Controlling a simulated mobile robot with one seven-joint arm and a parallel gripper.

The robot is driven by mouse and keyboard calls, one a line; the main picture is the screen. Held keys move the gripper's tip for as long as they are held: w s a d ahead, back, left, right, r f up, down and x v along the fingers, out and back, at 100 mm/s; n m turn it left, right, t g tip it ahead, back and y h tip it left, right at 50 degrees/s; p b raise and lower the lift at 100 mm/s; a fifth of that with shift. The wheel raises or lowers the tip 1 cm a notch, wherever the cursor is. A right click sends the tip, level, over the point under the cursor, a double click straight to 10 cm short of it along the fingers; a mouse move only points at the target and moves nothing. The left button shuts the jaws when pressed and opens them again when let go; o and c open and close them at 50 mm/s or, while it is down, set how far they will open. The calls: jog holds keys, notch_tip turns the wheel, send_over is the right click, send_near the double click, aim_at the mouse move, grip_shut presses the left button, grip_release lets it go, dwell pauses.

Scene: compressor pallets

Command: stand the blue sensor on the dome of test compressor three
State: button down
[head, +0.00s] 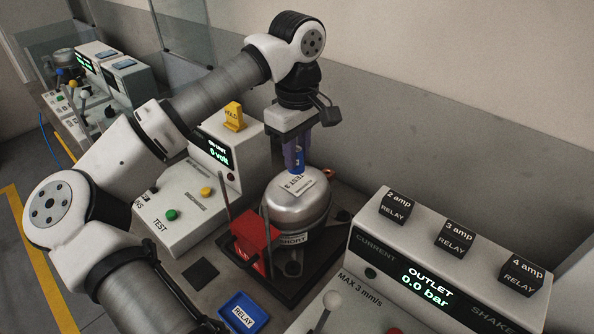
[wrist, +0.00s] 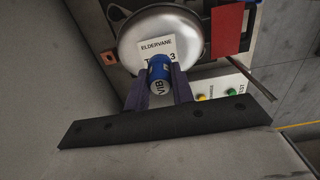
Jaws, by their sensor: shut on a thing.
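The test compressor (head: 297,205) is a silver dome with a white label marked "TEST 3". It also fills the upper middle of the wrist view (wrist: 135,35). My gripper (head: 294,158) points down over the dome's back part, its purple fingers shut on the blue sensor (head: 299,160). In the wrist view the small blue cylinder (wrist: 158,67) sits between the fingers (wrist: 158,86), in front of the label's lower part. The sensor looks upright, at or just above the dome; I cannot tell whether it touches.
A red block (head: 254,238) stands at the compressor's front left. The outlet console (head: 430,265) with black relay blocks is at right. The volt console (head: 220,165) with a yellow "HOLD" piece (head: 234,116) is behind left. A blue relay tray (head: 240,312) lies in front.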

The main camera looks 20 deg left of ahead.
jog(key=shift+f+b, duration=0.75)
jog(key=shift+f, duration=0.95)
jog(key=shift+f, duration=0.25)
jog(key=c, duration=1.2)
grip_release()
notch_tip(320, 180, up, 12)
jog(key=shift+r+b, duration=0.25)
jog(key=shift+b, duration=0.25)
